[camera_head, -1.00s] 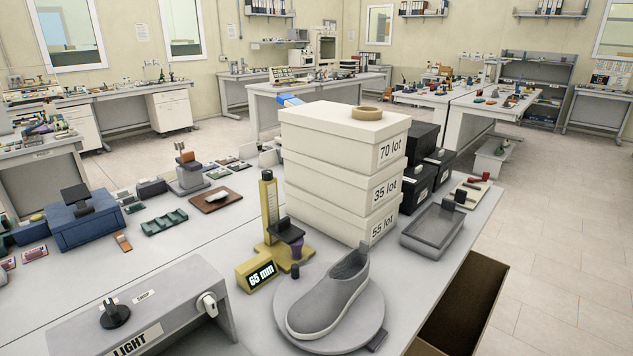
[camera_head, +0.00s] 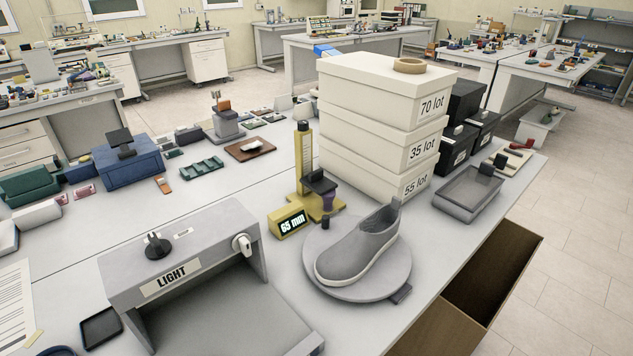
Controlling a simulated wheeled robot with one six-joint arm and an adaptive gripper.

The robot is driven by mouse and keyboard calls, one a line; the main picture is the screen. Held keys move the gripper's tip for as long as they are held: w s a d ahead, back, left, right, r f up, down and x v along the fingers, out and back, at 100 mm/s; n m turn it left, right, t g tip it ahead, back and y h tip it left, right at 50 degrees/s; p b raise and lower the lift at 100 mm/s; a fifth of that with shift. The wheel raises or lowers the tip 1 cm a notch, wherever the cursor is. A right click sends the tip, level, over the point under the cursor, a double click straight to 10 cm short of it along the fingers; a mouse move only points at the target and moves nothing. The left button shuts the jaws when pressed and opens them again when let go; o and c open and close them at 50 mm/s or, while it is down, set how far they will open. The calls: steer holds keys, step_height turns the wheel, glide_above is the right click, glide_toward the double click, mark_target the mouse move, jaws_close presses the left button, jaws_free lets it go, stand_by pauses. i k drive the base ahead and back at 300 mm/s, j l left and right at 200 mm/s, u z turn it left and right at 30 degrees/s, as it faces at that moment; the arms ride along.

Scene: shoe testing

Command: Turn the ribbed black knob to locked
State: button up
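A black knob (camera_head: 157,246) with a raised grip stands on top of the grey light box (camera_head: 193,262) at the lower left. A small label lies beside it, too small to read. A smaller dark cylinder (camera_head: 325,223) stands at the back edge of the round grey turntable (camera_head: 362,288). A dark tab (camera_head: 401,294) sticks out of the turntable's right front edge. I cannot tell from here which of these is ribbed, or whether any is set to locked. My gripper is not in view.
A grey shoe (camera_head: 358,250) sits on the turntable. A yellow height gauge (camera_head: 306,165) with a 65 mm display and stacked white boxes (camera_head: 375,120) stand behind it. A white switch (camera_head: 242,244) is on the light box's right end. An open brown bin (camera_head: 440,325) hangs at the table's right edge.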

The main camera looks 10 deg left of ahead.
mark_target(303, 125)
steer(key=i+l+u, duration=0.15)
steer(key=l+u, duration=0.2)
steer(key=l, duration=0.15)
steer(key=i+l+u, duration=0.1)
steer(key=l+u, duration=0.25)
steer(key=l, duration=0.15)
steer(key=l+u, duration=0.35)
steer(key=l, duration=0.2)
steer(key=i+l, duration=0.15)
steer(key=l, duration=0.25)
steer(key=k+j, duration=0.1)
steer(key=j, duration=0.15)
steer(key=u, duration=0.05)
